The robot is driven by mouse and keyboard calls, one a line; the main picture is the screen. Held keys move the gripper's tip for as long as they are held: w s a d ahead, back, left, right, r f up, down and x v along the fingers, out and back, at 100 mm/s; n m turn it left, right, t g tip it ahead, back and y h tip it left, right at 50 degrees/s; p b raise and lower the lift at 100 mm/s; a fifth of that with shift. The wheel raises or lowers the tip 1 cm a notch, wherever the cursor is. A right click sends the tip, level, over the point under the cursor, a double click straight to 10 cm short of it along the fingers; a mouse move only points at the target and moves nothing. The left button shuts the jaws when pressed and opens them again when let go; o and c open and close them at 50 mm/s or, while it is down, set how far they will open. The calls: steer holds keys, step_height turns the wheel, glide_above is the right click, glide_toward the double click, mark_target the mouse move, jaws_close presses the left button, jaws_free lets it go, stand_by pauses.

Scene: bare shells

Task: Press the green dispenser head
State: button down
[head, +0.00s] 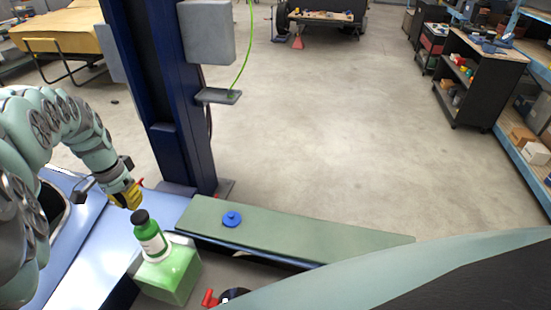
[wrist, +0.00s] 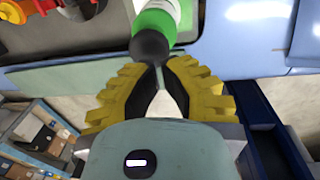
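A green bottle (head: 150,238) with a white label and a dark rounded head (head: 140,216) stands on a green block (head: 170,274) in the head view. Its green body also shows in the wrist view (wrist: 154,20), with the dark head (wrist: 151,46) nearest me. My gripper (head: 127,199), with yellow-and-black fingers, is just above and left of the bottle head in the head view. In the wrist view my gripper's fingertips (wrist: 159,66) come together beside the dark head. They look shut with nothing between them. I cannot tell whether they touch the head.
A green-topped bench (head: 310,234) runs to the right, with a blue round knob (head: 232,219) on it. A red-handled part (head: 209,298) sits at the bottom. A dark blue column (head: 165,90) stands behind the bottle. Open floor lies beyond, with shelves at the right.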

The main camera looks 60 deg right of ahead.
steer(key=shift+s+d+f, duration=0.1)
steer(key=shift+d+f, duration=0.05)
steer(key=shift+f, duration=1)
steer(key=shift+s+f, duration=0.1)
steer(key=shift+f, duration=0.15)
